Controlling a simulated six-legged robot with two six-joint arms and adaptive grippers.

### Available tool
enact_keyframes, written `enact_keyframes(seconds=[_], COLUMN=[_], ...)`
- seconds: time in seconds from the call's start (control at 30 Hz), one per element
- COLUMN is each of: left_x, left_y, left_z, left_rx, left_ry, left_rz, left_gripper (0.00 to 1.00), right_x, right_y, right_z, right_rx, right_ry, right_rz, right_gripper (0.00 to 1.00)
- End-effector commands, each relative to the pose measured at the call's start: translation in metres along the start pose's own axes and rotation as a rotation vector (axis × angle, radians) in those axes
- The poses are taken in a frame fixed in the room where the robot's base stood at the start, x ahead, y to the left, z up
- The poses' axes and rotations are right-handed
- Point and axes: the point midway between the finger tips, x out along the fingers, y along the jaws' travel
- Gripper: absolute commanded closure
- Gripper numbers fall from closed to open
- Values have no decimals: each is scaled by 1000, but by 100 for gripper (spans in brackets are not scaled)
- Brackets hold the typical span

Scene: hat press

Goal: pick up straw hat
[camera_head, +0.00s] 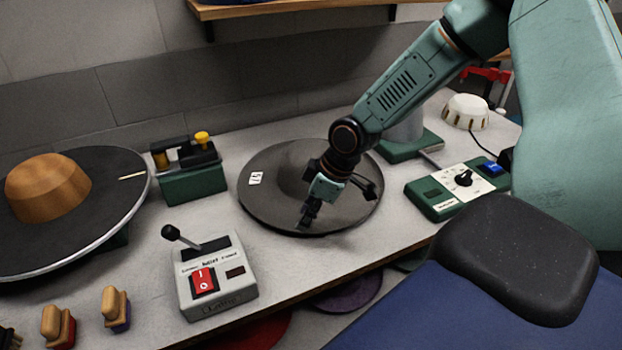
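I see no thing that is clearly a straw hat. A brown, wood-like dome (47,186) rises from a wide black disc (110,180) with a pale rim at the left; I cannot tell whether it is a hat or a block. A dark grey, hat-shaped round piece (270,200) with a raised middle and a small white label lies on the table's middle. My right gripper (339,204) is over the right front part of this grey piece, its fingers spread and nothing between them. It hides part of the piece; I cannot tell whether it touches it. My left gripper is out of view.
A grey switch box (215,283) with a lever and red switch stands in front. A green device (191,178) with yellow knobs stands behind it. A green control box (448,196) and a white ribbed dome (466,111) are right. Several wooden-handled brushes (116,307) stand front left.

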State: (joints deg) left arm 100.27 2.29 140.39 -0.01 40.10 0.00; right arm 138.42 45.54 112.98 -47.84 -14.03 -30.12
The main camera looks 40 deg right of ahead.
Motion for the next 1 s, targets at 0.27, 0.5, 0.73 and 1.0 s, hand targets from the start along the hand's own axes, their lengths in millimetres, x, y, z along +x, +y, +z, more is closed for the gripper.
enact_keyframes(seconds=[0.27, 0.5, 0.73, 1.0], left_x=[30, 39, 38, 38], left_y=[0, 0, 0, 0], left_z=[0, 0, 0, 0], left_rx=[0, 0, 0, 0], left_ry=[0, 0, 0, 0], left_rz=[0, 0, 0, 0], left_gripper=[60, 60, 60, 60], right_x=[35, 44, 43, 43], right_y=[1, 2, 2, 2], right_z=[3, 1, 0, 0], right_rx=[-1, 1, 0, 1], right_ry=[-3, -2, -1, -1], right_rz=[2, 1, 1, 1], right_gripper=[64, 64, 64, 85])
